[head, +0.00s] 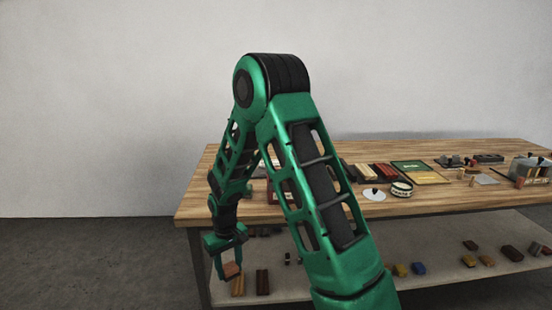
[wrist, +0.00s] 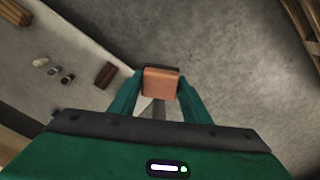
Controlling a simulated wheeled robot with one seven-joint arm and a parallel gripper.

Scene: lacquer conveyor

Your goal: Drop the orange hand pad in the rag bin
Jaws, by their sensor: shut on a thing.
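The orange hand pad (wrist: 160,84) is a small orange block with a dark layer along its far edge. It sits between the fingers of my gripper (wrist: 158,97), which is shut on it. In the head view my gripper (head: 229,272) hangs low by the table's left end, with the orange pad (head: 232,270) at its tips. The wrist view shows grey floor beyond the pad. I cannot identify the rag bin in either view.
The wooden table (head: 205,200) carries many small items on top. Its lower shelf (head: 350,270) holds several blocks; in the wrist view the shelf (wrist: 85,45) lies left of the pad. A wooden slatted thing (wrist: 305,25) shows at the wrist view's upper right, cut off. Floor between is clear.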

